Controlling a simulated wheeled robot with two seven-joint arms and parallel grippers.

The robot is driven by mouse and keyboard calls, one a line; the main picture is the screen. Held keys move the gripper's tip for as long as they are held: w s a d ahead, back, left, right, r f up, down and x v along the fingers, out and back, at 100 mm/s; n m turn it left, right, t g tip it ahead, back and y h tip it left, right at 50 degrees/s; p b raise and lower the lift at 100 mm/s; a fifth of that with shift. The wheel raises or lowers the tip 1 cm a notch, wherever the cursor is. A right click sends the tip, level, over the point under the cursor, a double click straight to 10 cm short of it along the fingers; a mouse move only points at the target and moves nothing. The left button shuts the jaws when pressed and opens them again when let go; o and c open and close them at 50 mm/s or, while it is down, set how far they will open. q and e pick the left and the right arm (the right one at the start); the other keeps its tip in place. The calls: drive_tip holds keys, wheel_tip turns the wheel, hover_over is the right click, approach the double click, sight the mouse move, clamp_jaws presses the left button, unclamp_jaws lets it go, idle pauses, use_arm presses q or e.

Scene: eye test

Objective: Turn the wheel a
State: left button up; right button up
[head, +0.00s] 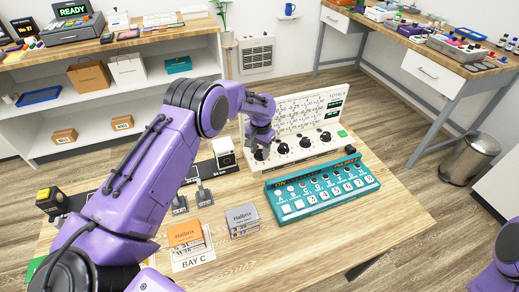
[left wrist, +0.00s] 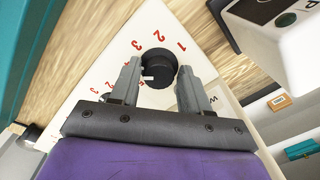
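A white console (head: 300,99) with printed rows, green displays and a row of black knobs stands on the wooden table. My left gripper (head: 260,145) reaches down to the leftmost knob (head: 259,155), partly hiding it. In the left wrist view this black knob (left wrist: 158,66) has a white mark and red numbers around it.
A teal box with buttons (head: 320,187) stands right in front of the console. A black and white device (head: 224,152) is left of the gripper. Orange (head: 185,235) and grey (head: 242,218) boxes sit nearer. The table's front right is clear.

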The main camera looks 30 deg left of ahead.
use_arm(q)
drive_tip(key=shift+s+r, duration=0.15)
drive_tip(key=c, duration=0.5)
drive_tip(key=shift+c, duration=0.6)
drive_tip(key=m, duration=0.3)
drive_tip(key=shift+m+b, duration=0.7)
drive_tip(key=shift+m, duration=1.9)
